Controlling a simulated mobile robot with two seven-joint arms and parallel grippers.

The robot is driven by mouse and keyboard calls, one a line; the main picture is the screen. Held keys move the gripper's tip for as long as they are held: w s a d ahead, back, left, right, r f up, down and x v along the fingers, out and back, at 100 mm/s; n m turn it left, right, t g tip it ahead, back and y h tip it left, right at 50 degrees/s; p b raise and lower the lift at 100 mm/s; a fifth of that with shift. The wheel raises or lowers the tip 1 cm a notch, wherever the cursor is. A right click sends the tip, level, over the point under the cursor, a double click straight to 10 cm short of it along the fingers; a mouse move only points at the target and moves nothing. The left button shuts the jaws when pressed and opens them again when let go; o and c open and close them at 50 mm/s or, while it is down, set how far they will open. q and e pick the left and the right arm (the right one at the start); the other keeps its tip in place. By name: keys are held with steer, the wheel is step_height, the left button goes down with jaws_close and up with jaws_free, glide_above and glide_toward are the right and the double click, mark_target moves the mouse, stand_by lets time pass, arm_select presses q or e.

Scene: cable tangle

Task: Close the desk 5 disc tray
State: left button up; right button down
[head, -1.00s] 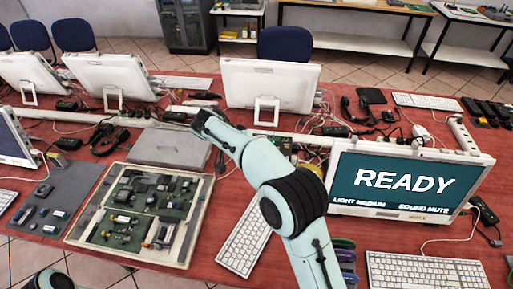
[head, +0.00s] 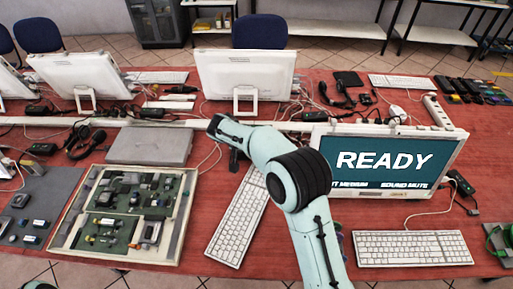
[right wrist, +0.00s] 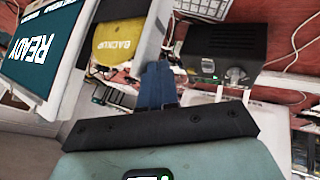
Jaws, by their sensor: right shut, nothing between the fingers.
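A yellow disc marked BACKUP (right wrist: 115,45) shows in the right wrist view, beside the lower bezel of the READY monitor (head: 388,165). It appears to lie in a pale disc tray (right wrist: 152,35), whose outline is partly cut off and hard to make out. My right gripper (right wrist: 157,75) is shut and empty. Its dark blue fingers point towards the disc's right edge; I cannot tell if they touch the tray. In the head view my right arm crosses in front of the monitor's left side and hides the gripper and tray. My left gripper is out of view.
A black box with a plugged cable (right wrist: 222,55) lies right of the fingers. A long keyboard (head: 238,215) lies left of my right arm, another keyboard (head: 412,248) before the monitor. A board of parts (head: 130,210) and a grey case (head: 150,146) are further left.

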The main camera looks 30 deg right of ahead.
steer(key=s+d+b, duration=0.1)
steer(key=d, duration=0.1)
steer(key=s+d+b, duration=0.1)
steer(key=d, duration=0.1)
steer(key=s+d+b, duration=0.1)
steer(key=d, duration=0.1)
steer(key=shift+s+f+b, duration=0.35)
steer(key=shift+s+f, duration=0.05)
steer(key=s+d, duration=0.1)
steer(key=s+d+b, duration=0.1)
steer(key=d, duration=0.1)
steer(key=s+d+b, duration=0.1)
steer(key=d, duration=0.1)
steer(key=shift+s+r, duration=0.1)
steer(key=shift+r, duration=0.15)
steer(key=shift+s+d, duration=0.1)
steer(key=shift+d, duration=0.2)
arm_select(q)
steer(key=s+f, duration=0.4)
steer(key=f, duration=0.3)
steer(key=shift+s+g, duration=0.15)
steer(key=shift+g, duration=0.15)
arm_select(e)
steer(key=shift+d+r, duration=0.15)
steer(key=shift+r, duration=0.05)
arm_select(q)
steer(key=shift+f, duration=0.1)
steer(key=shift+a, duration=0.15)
